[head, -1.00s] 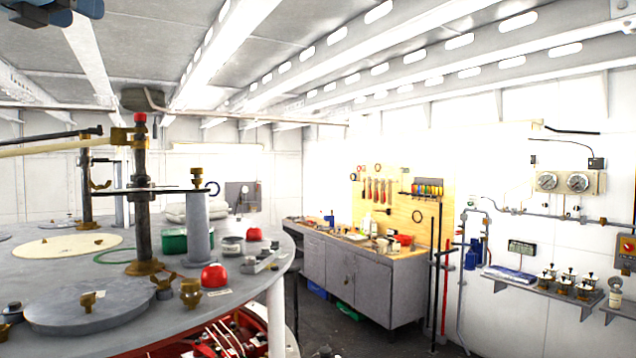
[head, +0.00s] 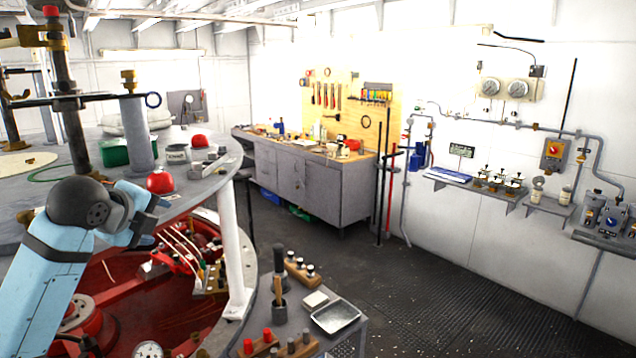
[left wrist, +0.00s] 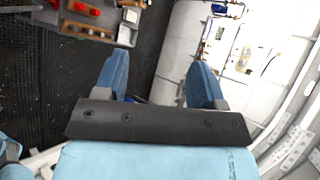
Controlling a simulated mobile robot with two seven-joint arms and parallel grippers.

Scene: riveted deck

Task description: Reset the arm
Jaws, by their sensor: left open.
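My left gripper (head: 152,220) is at the left of the head view, on a light blue arm with a dark round joint. It is in front of the round grey deck structure, over its edge as seen from here. In the left wrist view, the two blue fingers of the left gripper (left wrist: 160,82) stand apart with nothing between them.
The round grey table (head: 205,185) with posts and red knobs (head: 160,182) stands at left, above a red interior (head: 150,290). A lower shelf holds a metal tray (head: 336,316). A workbench (head: 320,185) stands behind. The dark floor (head: 440,280) at right is clear.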

